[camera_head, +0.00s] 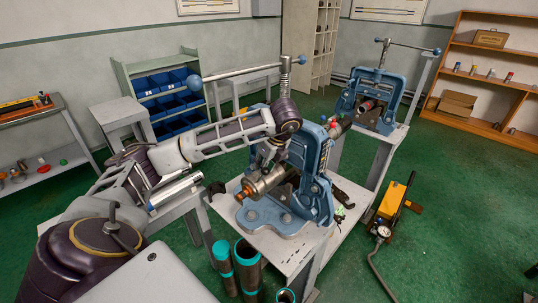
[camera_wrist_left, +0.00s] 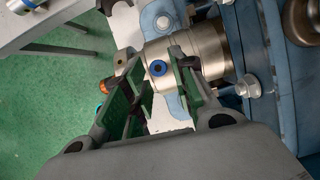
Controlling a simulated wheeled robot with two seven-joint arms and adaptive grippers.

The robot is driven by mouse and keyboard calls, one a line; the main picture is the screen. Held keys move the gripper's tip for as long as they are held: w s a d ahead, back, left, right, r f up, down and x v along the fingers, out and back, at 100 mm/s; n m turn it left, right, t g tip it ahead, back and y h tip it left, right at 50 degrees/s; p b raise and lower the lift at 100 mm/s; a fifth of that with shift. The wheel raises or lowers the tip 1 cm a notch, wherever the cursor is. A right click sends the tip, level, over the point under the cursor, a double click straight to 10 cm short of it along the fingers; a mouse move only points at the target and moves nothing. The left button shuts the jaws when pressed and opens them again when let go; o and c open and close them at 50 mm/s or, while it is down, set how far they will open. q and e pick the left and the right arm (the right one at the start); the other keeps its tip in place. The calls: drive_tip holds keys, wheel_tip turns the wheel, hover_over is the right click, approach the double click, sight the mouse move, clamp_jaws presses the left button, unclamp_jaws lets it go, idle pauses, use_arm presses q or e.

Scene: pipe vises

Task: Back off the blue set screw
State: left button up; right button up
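The blue set screw (camera_wrist_left: 158,68) shows in the left wrist view as a blue ring with a dark centre on the side of a silver cylindrical fitting (camera_wrist_left: 205,48). In the head view the fitting (camera_head: 264,184) sticks out of the near blue pipe vise (camera_head: 309,165); I cannot make out the screw there. My left gripper (camera_wrist_left: 160,85) is open, its green-padded fingers on either side of the screw as seen from the wrist. The fingers look apart from the screw; whether they touch the fitting is unclear. In the head view my left gripper (camera_head: 268,155) is just above the fitting. My right gripper is not in view.
The near vise stands on a grey bench (camera_head: 295,250). Pipes with teal bands (camera_head: 247,262) stand in front of it. A second blue vise (camera_head: 375,98) is behind. A yellow pump (camera_head: 392,200) with a gauge and hose lies on the green floor at right.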

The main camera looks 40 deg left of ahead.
use_arm(q)
drive_tip(key=v, duration=0.6)
idle(1.2)
drive_tip(key=shift+d+r, duration=0.1)
idle(0.5)
drive_tip(key=shift+d, duration=0.1)
